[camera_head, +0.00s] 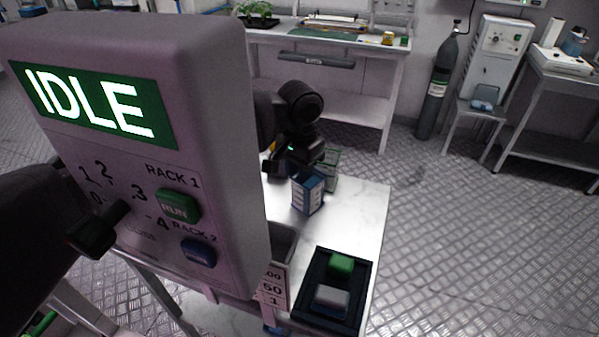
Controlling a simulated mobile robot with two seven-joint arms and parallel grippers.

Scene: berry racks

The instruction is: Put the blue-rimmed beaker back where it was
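I cannot make out a blue-rimmed beaker; the control box hides much of the table. My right gripper is not in view.
A large grey control box (225,140) reads IDLE and blocks the left side. It has a green RUN button (178,205) and a blue button (198,252). A black tray (364,280) with a green block and a grey-blue block lies at the table's front. The table's right strip is clear.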

